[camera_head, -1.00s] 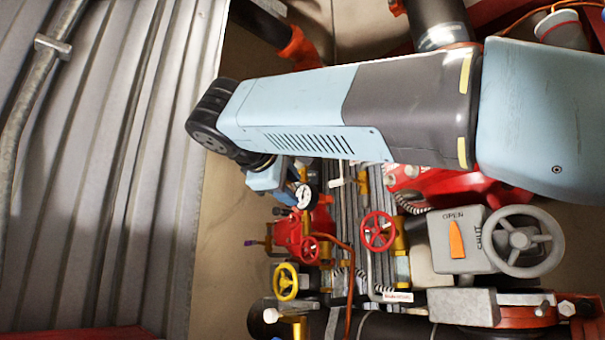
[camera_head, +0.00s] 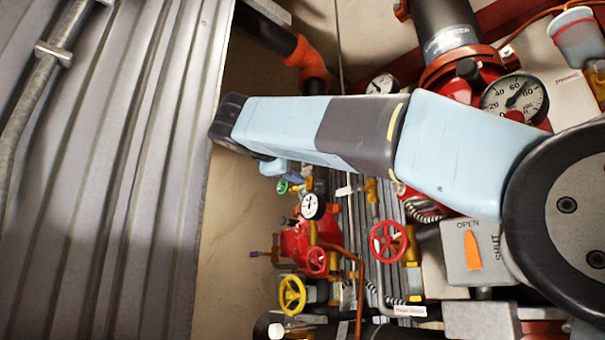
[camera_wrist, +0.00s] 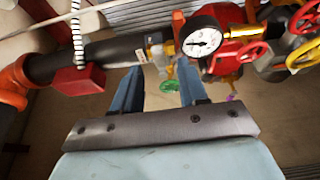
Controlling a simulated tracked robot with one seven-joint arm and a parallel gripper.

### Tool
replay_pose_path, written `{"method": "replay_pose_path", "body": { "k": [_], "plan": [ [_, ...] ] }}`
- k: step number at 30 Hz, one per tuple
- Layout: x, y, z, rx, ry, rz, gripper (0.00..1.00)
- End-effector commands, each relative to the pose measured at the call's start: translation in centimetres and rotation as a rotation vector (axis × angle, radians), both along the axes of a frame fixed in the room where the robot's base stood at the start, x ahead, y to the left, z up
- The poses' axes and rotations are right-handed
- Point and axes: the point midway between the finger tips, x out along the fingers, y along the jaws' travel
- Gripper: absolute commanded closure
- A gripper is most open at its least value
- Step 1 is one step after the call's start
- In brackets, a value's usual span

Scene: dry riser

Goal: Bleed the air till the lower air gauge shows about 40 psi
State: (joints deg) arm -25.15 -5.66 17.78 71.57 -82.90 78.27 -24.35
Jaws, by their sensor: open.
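A small white-faced gauge (camera_head: 313,206) sits among the pipework in the head view. A white dial (camera_wrist: 201,37) shows larger in the wrist view, but its reading is too small to tell. I cannot tell for certain which gauge is the lower air gauge. A brass fitting (camera_wrist: 157,52) appears near the fingertips; contact is unclear.
Red (camera_head: 388,241) and yellow (camera_head: 292,294) handwheels crowd the pipework. A larger gauge (camera_head: 515,97) and another dial (camera_head: 383,84) are higher up. A grey OPEN/SHUT box (camera_head: 472,255) stands right. Corrugated metal (camera_head: 110,170) fills the left; bare floor lies beside it.

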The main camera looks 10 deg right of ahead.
Motion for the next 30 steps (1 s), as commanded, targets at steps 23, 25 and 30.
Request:
{"method": "replay_pose_path", "body": {
  "k": [23, 25, 30],
  "plan": [
    [3.7, -2.6, 0.0, 0.001, -0.001, -0.001, 0.62],
    [3.7, -2.6, 0.0, 0.001, -0.001, -0.001, 0.69],
    [3.7, -2.6, 0.0, 0.001, -0.001, -0.001, 0.85]
  ]
}}
